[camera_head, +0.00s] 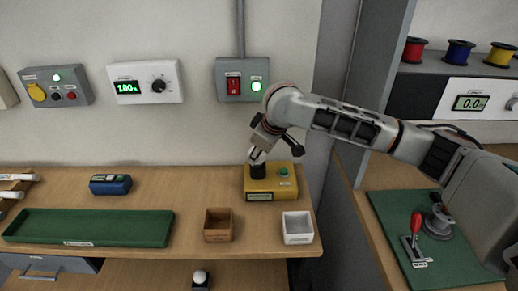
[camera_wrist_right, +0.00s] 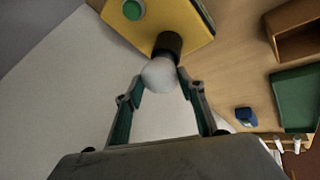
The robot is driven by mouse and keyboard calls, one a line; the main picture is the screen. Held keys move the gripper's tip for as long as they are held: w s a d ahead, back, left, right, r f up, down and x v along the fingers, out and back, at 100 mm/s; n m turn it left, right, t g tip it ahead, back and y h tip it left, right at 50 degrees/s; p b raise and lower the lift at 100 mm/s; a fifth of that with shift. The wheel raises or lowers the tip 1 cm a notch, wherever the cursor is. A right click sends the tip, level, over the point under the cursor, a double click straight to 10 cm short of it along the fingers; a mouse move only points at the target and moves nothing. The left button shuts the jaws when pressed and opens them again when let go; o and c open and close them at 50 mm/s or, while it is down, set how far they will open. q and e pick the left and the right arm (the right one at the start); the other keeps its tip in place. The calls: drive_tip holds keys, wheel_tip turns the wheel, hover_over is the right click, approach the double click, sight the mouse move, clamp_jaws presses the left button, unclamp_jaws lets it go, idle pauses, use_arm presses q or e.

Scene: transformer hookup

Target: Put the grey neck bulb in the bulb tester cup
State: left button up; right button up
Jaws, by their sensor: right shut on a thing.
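The yellow bulb tester (camera_head: 272,195) stands at the right end of the wooden bench, with a black cup (camera_head: 258,171) and a green button on top. My right gripper (camera_head: 257,156) is directly above the cup, its fingers shut on a white round bulb (camera_wrist_right: 159,74). In the right wrist view, the fingertips (camera_wrist_right: 160,82) press on both sides of the globe. The bulb lines up with the black cup (camera_wrist_right: 168,44) and meets its mouth. The bulb's neck is hidden, so its colour and depth in the cup cannot be told. My left gripper is out of view.
A brown box (camera_head: 218,226) and a white box (camera_head: 298,229) stand in front of the tester. A long green tray (camera_head: 88,227) and a blue device (camera_head: 110,185) lie left. Another white ball-topped item (camera_head: 200,277) is below the bench edge. A grey post (camera_head: 362,100) stands right.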

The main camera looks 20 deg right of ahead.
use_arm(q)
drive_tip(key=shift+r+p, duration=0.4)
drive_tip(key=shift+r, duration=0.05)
use_arm(e)
drive_tip(key=o, duration=1.4)
drive_tip(key=shift+f, duration=0.15)
use_arm(q)
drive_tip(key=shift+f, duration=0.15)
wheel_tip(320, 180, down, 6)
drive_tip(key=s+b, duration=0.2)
drive_tip(key=b, duration=0.4)
use_arm(e)
drive_tip(key=shift+f, duration=0.3)
use_arm(q)
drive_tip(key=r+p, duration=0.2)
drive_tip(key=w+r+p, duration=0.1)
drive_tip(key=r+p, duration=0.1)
drive_tip(key=p, duration=0.1)
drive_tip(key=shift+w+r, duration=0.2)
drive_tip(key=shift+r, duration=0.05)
use_arm(e)
drive_tip(key=v, duration=1.3)
drive_tip(key=shift+w+r, duration=0.1)
drive_tip(key=shift+w, duration=0.2)
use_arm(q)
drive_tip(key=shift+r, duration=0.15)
